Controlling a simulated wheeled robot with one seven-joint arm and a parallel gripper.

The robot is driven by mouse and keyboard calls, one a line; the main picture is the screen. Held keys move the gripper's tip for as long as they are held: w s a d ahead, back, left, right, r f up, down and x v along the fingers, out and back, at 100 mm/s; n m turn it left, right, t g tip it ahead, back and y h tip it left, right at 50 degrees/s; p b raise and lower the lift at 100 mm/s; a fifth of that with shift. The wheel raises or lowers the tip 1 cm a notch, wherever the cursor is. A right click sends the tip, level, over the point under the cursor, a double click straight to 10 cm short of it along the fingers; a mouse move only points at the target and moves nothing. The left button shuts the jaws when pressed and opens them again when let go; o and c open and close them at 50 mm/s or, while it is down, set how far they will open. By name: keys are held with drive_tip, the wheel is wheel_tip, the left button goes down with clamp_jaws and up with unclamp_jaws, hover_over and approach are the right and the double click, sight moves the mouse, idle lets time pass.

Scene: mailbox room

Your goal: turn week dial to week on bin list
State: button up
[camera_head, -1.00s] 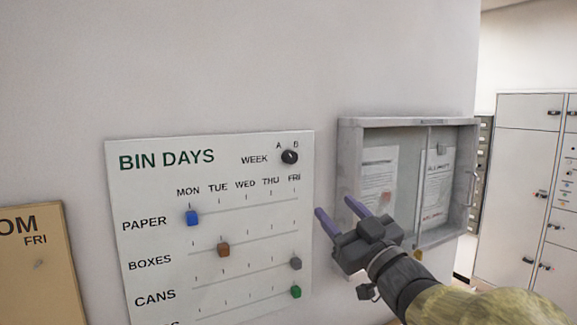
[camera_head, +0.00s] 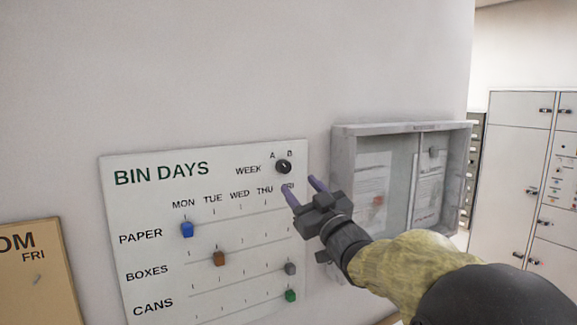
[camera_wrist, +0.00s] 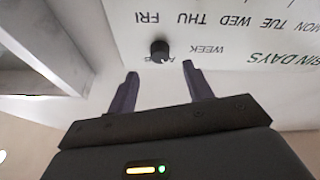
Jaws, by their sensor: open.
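The week dial (camera_head: 284,167) is a small round black knob at the top right of the white BIN DAYS board (camera_head: 130,205), just below the letters A and B. It also shows in the wrist view (camera_wrist: 159,49), beyond the fingertips and between their lines. My gripper (camera_head: 303,186) is open and empty, its two purple fingers pointing at the board just below and right of the dial. The fingers look apart from the dial. In the wrist view the gripper (camera_wrist: 160,72) has the dial ahead of it. Which letter the dial points to is too small to tell.
A grey glass-fronted notice case (camera_head: 400,128) with papers inside hangs right of the board. Coloured sliders, such as the blue one (camera_head: 187,229), sit on the board's rows. A tan board (camera_head: 40,275) is at lower left. Pale lockers (camera_head: 520,180) stand far right.

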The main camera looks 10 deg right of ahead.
sight(286, 170)
drive_tip(key=p+x, duration=0.2)
drive_tip(key=x, duration=0.4)
drive_tip(key=shift+w+a, duration=0.1)
drive_tip(key=shift+w, duration=0.05)
drive_tip(key=c, duration=1)
drive_tip(key=shift+o, duration=0.2)
